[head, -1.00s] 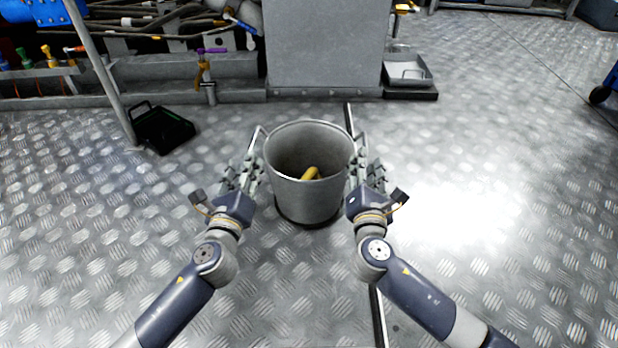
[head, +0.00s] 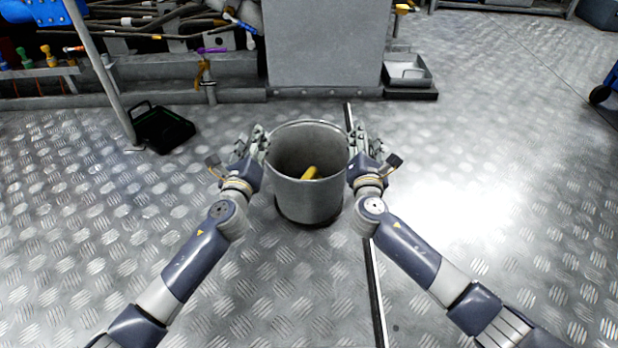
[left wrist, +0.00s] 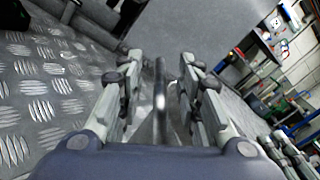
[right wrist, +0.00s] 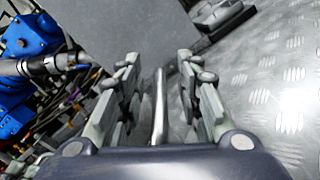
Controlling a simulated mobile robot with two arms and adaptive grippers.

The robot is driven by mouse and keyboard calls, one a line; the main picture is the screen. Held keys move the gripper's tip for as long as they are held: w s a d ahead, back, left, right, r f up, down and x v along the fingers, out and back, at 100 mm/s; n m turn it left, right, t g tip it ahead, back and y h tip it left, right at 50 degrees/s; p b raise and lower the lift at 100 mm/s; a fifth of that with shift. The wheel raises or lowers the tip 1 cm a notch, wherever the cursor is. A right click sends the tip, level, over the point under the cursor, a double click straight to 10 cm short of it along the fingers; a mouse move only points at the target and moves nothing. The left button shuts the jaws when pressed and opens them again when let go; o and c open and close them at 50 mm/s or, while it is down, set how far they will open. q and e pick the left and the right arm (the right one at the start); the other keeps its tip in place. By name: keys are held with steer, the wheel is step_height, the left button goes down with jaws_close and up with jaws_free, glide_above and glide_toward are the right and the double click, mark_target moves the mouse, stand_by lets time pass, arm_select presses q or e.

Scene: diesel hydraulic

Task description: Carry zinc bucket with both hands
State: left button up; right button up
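The grey zinc bucket (head: 308,201) stands upright on the floor in the middle of the head view. A yellow object (head: 309,173) lies inside it. My left gripper (head: 258,142) is at the bucket's left side and my right gripper (head: 361,143) at its right side, both near rim height. In the left wrist view a handle bar (left wrist: 160,92) lies between the spread, open fingers. In the right wrist view the other handle bar (right wrist: 160,105) lies between open fingers, with gaps on both sides. The fingers hide the handles in the head view.
A grey cabinet (head: 325,45) stands just behind the bucket. A black open tray (head: 163,130) is on the floor to the left, beside a slanted pole (head: 103,75). A metal tray (head: 408,71) is at the back right. The chequered floor to the right is clear.

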arm_select(q)
jaws_close()
arm_select(e)
jaws_close()
arm_select(q)
steer(key=shift+r, duration=0.1)
arm_select(e)
steer(key=shift+r, duration=0.15)
